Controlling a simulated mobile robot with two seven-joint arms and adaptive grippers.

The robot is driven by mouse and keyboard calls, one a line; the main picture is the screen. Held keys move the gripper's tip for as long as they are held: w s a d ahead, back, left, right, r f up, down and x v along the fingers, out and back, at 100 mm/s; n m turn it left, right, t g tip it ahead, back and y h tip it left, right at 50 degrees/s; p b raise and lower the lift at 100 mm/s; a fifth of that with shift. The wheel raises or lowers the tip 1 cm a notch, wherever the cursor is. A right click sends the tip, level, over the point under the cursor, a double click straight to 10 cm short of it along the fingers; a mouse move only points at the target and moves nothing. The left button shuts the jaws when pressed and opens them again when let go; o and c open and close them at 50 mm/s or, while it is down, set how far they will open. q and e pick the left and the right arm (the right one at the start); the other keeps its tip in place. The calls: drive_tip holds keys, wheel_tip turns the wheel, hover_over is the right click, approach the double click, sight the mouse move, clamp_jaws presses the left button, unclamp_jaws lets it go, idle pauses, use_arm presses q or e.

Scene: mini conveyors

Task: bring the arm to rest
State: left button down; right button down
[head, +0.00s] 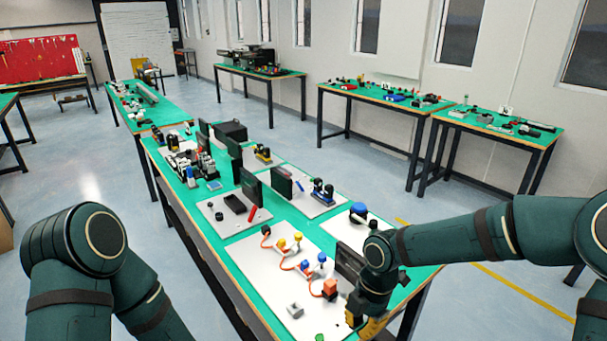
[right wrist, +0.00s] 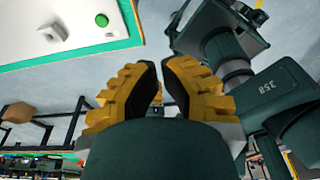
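My right arm reaches in from the right in the head view. My right gripper (head: 368,326) points down by the near right corner of the green-topped table (head: 262,322). Its yellow fingers show large in the right wrist view (right wrist: 160,75), apart with a narrow gap and nothing between them. In that view the gripper hangs over floor, clear of the table edge. My left arm shows at the lower left of the head view, beside the table; its gripper is out of view.
White boards (head: 250,262) on the table carry small parts: an orange block (head: 330,288), a grey block (head: 295,311), a green button (head: 320,337) and dark upright panels (head: 252,188). More tables (head: 497,131) stand along the wall. Open floor lies left of the table.

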drive_tip(key=s+a+f+m+y, duration=0.2)
drive_tip(key=s+a+f+m, duration=0.1)
drive_tip(key=f+m, duration=0.25)
drive_tip(key=s+a+f+m+y, duration=0.1)
drive_tip(key=s+a+f+m, duration=0.1)
drive_tip(key=f+m, duration=0.4)
drive_tip(key=s+d+f+m+t, duration=0.1)
drive_tip(key=s+f+m, duration=0.1)
drive_tip(key=m, duration=0.6)
drive_tip(key=s+d+f+m+t+h, duration=0.1)
drive_tip(key=s+d+f+m+t, duration=0.1)
drive_tip(key=f+m, duration=0.3)
drive_tip(key=shift+s+m, duration=0.8)
drive_tip(key=shift+m, duration=0.65)
